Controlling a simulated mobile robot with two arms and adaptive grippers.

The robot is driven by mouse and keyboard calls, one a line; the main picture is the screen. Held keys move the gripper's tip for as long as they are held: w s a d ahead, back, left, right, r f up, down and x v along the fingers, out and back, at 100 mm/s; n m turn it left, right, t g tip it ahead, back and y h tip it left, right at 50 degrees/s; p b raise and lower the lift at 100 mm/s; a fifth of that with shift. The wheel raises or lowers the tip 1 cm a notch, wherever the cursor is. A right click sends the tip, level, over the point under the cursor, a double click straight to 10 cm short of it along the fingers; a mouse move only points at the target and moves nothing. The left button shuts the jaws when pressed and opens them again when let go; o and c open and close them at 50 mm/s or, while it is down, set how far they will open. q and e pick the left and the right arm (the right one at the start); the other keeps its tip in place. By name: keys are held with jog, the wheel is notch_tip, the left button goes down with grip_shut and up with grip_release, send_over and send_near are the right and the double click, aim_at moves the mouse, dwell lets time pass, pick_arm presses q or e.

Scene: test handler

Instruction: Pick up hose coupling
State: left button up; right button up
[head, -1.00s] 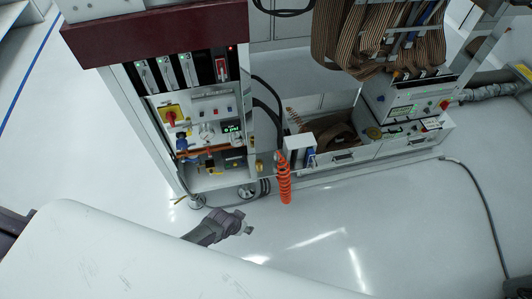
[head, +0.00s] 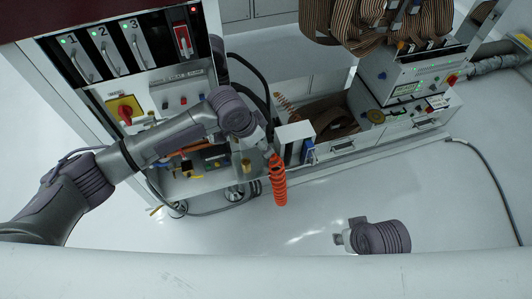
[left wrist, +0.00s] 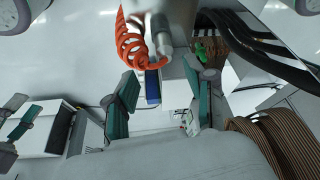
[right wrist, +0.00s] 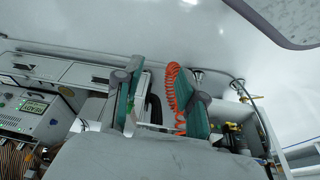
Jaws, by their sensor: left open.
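An orange coiled hose (head: 279,180) hangs at the front of the cabinet. In the left wrist view the coil (left wrist: 130,40) is beside a grey metal cylinder (left wrist: 162,36), which looks like the hose coupling. My left gripper (left wrist: 160,70) is open, with the cylinder near the gap between its fingers; I cannot tell whether they touch. In the head view my left wrist hides its fingers and the coupling. My right gripper (right wrist: 160,72) is open and empty, off to the right of the hose. The coil shows behind its right finger in the right wrist view (right wrist: 172,88).
The cabinet has numbered modules (head: 107,48) and a red-yellow switch (head: 124,109). A small white box (head: 293,140) stands just right of the coil. A white instrument (head: 405,80) and brown ribbon cables (head: 375,25) are at the right.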

pick_arm(q)
jog(key=x, duration=0.3)
jog(key=shift+b, duration=0.35)
jog(key=shift+w+f, duration=0.15)
jog(key=shift+f, duration=0.35)
jog(key=b+x, duration=0.1)
jog(key=x, duration=0.1)
jog(key=b+x, duration=0.1)
jog(key=shift+w+a+f, duration=0.1)
jog(key=shift+w+f, duration=0.15)
jog(key=shift+f, duration=0.15)
grip_shut()
pick_arm(e)
jog(key=v, duration=0.3)
jog(key=shift+s+r, duration=0.15)
jog(key=shift+s, duration=0.1)
